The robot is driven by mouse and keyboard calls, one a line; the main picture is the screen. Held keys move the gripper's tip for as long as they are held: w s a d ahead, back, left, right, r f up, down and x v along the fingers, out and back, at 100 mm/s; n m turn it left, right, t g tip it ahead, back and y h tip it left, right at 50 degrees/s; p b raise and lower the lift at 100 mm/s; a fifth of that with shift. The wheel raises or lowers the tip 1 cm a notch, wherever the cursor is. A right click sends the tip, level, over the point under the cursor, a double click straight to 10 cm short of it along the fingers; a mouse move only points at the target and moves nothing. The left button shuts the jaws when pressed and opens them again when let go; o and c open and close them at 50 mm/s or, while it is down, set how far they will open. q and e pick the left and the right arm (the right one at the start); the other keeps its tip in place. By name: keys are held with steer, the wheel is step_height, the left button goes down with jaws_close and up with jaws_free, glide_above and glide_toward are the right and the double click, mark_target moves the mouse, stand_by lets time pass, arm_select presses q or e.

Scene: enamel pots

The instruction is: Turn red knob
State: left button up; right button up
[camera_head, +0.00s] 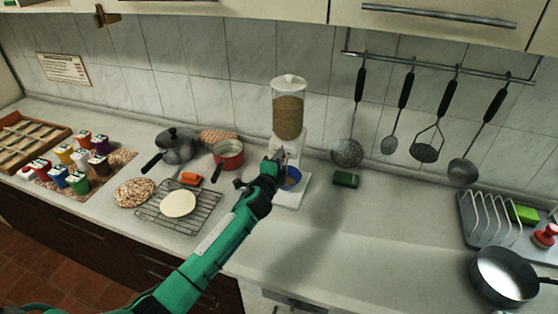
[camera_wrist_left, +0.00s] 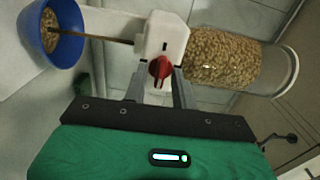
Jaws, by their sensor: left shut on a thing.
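The grain dispenser (camera_head: 289,113) stands upright on the counter against the tiled wall, its clear container full of grain. In the left wrist view its white body (camera_wrist_left: 167,32) carries the red knob (camera_wrist_left: 160,70). My left gripper (camera_head: 277,158) is at the front of the dispenser; in the wrist view its fingers (camera_wrist_left: 160,84) are shut on the red knob, one on each side. A blue bowl (camera_head: 291,178) sits under the spout. In the wrist view a thin stream of grain (camera_wrist_left: 112,40) runs into the bowl, which holds some grain. My right gripper is not in view.
A red pot (camera_head: 228,154), a dark lidded pot (camera_head: 177,146) and a cooling rack (camera_head: 150,214) stand left of the dispenser. A dark green block (camera_head: 346,179) lies to its right. Utensils hang from a rail (camera_head: 430,66). The counter front right of centre is clear.

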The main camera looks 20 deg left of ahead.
arm_select(q)
steer(key=shift+f, duration=0.1)
steer(key=o, duration=0.6)
steer(key=s+b, duration=0.1)
steer(key=s, duration=0.6)
steer(key=s+b, duration=0.2)
steer(key=s, duration=0.4)
steer(key=shift+s+a, duration=0.2)
steer(key=shift+s, duration=0.2)
